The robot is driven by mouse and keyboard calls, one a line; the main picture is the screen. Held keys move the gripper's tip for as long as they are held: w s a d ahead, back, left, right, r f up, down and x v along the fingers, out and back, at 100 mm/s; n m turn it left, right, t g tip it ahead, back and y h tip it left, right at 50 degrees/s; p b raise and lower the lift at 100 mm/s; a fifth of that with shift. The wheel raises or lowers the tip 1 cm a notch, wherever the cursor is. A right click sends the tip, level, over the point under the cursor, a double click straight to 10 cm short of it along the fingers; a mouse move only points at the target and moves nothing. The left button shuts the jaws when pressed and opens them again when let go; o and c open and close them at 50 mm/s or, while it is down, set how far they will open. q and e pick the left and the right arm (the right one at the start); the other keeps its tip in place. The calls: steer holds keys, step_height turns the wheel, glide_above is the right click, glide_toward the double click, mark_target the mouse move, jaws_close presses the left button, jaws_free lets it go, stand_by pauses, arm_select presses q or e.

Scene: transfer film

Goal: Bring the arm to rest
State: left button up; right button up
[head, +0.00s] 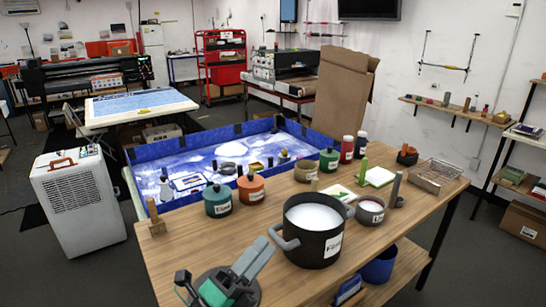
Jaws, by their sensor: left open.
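My left gripper (232,271) is at the bottom of the head view, left of the middle. It is grey and dark with teal parts, in front of the near edge of the wooden table (185,262). Its jaws are open, and I see nothing held in them. It is apart from the large black pot (316,252) of white contents, which stands to its right on the table. My right gripper is not in view.
A teal pot (217,202), an orange pot (251,189) and a small grey pot (370,211) stand on the table. A wire basket (434,177) is at the right. A blue-walled tray (140,154) lies behind. A white wheeled unit (80,205) stands left, with open floor near it.

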arm_select(q)
steer(key=w+a+f+n+t+y, duration=0.4)
steer(key=a+n+y, duration=0.3)
steer(key=n+y, duration=0.4)
steer(key=s+a+f+n+g+y, duration=0.35)
steer(key=a+f+n, duration=0.2)
steer(key=f, duration=0.35)
steer(key=s+a+f+n+g+y, duration=0.25)
steer(key=a+f+n+y, duration=0.2)
steer(key=f+n, duration=0.3)
steer(key=s+a+f+n+g+h, duration=0.1)
steer(key=s+a+f+n+g, duration=0.15)
steer(key=s+f+g, duration=0.4)
steer(key=s+a+f+n+g, duration=0.1)
steer(key=s+f+n+g, duration=0.25)
steer(key=s+f, duration=0.6)
step_height(320, 180, down, 26)
steer(key=s+f+m+g, duration=0.1)
steer(key=s+g, duration=0.1)
steer(key=s+a+f+g, duration=0.1)
steer(key=s+a+f, duration=0.2)
steer(key=s+f, duration=1.6)
steer(key=shift+s+a+f, duration=0.2)
steer(key=shift+s+f, duration=0.15)
steer(key=shift+f, duration=0.3)
